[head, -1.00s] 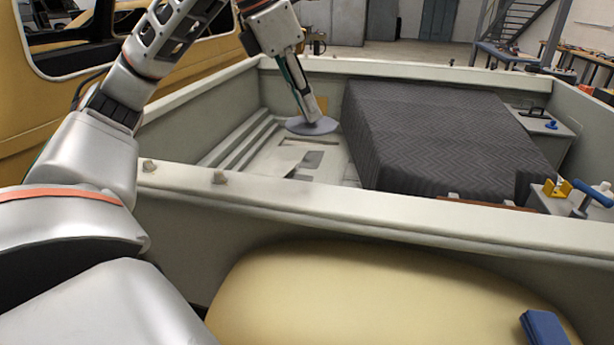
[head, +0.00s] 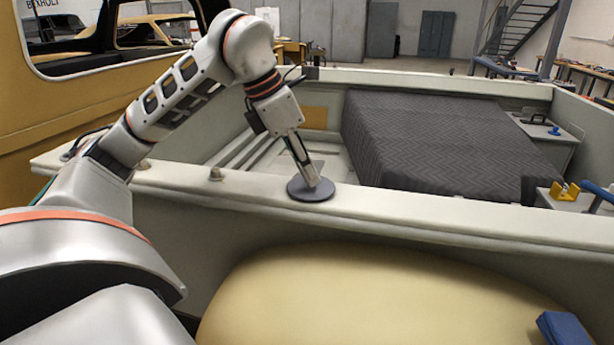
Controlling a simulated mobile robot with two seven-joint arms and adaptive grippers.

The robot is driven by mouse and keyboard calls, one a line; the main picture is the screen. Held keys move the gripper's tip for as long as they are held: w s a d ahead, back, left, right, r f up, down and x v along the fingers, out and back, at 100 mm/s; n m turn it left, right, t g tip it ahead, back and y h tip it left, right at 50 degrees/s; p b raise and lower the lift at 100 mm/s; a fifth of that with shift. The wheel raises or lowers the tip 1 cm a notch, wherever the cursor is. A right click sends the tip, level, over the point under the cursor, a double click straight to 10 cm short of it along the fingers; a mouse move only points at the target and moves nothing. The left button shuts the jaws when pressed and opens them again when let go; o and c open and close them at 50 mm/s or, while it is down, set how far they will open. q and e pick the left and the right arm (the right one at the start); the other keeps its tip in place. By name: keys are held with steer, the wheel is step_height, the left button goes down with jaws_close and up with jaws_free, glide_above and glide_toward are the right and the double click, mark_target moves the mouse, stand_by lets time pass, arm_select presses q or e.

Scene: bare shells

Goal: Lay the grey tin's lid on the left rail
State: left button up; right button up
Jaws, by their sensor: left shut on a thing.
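The tin's lid (head: 299,190) is a round, flat grey disc. My left gripper (head: 312,182) comes down from above, tilted, and is shut on the lid. The lid lies flat over the cream near rail (head: 400,217) of the open body shell and overlaps its top face. I cannot tell whether it touches the rail or hangs just above it. The grey tin itself cannot be made out. My right gripper is not in view.
A dark quilted cover (head: 440,145) fills much of the shell behind the rail. A small knob (head: 215,174) stands on the rail left of the lid. A yellow clamp (head: 564,191) is at the right. A yellow padded surface (head: 370,295) lies in front, with a blue block (head: 565,328).

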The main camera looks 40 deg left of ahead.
arm_select(q)
steer(key=shift+f, duration=0.25)
steer(key=shift+r, duration=0.1)
steer(key=o, duration=0.9)
steer(key=p+v, duration=0.4)
steer(key=v, duration=0.8)
